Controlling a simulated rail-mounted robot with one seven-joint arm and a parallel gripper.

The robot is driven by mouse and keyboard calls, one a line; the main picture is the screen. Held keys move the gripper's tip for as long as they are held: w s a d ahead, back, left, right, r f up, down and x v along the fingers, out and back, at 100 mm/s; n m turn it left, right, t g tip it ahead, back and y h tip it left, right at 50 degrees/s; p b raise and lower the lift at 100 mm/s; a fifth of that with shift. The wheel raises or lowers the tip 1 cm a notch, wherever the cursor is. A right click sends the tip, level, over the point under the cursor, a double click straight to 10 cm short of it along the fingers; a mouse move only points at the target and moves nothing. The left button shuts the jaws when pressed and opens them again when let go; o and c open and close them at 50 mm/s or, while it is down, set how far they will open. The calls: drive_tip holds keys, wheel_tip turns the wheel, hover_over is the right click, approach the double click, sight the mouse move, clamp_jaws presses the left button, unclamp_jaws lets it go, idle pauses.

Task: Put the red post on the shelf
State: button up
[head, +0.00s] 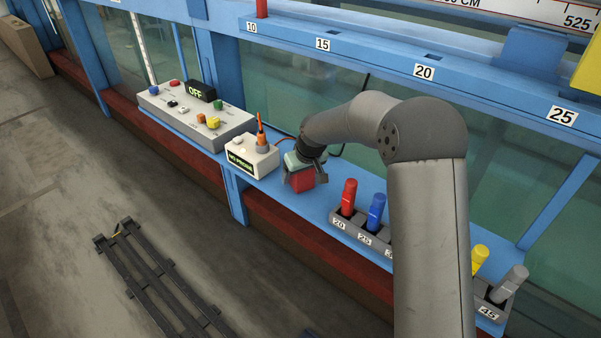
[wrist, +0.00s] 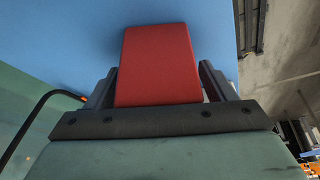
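A red post (head: 349,197) stands in the grey rack slot marked 20. Another red post (head: 262,8) shows, cut by the top edge, on the upper blue rail by label 10. My gripper (head: 305,182) points down at the blue shelf (head: 265,187), left of the rack, with its fingers on both sides of a red block (head: 302,181). The block also fills the middle of the wrist view (wrist: 160,65), against the blue shelf. The fingers are very close to its sides; whether they press on it I cannot tell.
A white probe box (head: 251,160) with an orange probe stands just left of my gripper, beyond it a grey control panel (head: 197,115) reading OFF. My arm hides part of the rack. Glass lies behind the shelf.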

drive_tip(key=shift+r, duration=0.1)
drive_tip(key=shift+r+p, duration=0.25)
drive_tip(key=shift+p, duration=0.05)
drive_tip(key=b+v, duration=0.1)
drive_tip(key=v, duration=1)
drive_tip(key=shift+r+b, duration=0.35)
drive_tip(key=shift+s+d, duration=0.1)
drive_tip(key=shift+s, duration=0.05)
